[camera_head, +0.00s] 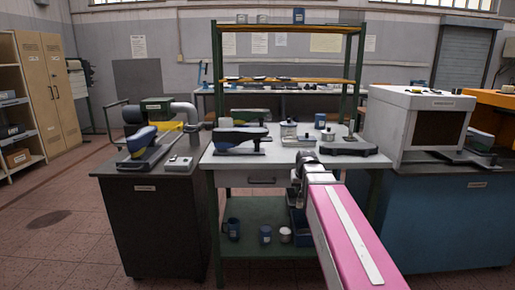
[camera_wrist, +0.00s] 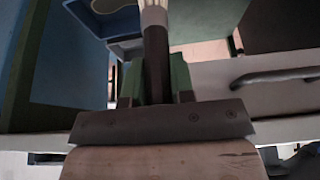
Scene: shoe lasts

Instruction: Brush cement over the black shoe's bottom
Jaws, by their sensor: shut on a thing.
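My gripper (camera_head: 306,160) is at the front edge of the middle table, at the end of my pink arm. In the wrist view its green fingers (camera_wrist: 155,88) are shut on the dark handle of a brush (camera_wrist: 155,58), whose pale bristles point to the top of the picture. A dark shoe form with a blue part (camera_head: 240,138) rests on a stand at the left of the table, apart from my gripper. I cannot tell for sure that it is the black shoe. A grey lidded pot (camera_head: 289,130), perhaps of cement, stands at the table's middle.
A dark stand (camera_head: 346,146) is at the table's right, near a blue jar (camera_head: 320,121). Green posts (camera_head: 219,80) carry a shelf above. A white box-shaped machine (camera_head: 417,120) is to the right; a dark cabinet (camera_head: 150,220) is to the left. The front left floor is clear.

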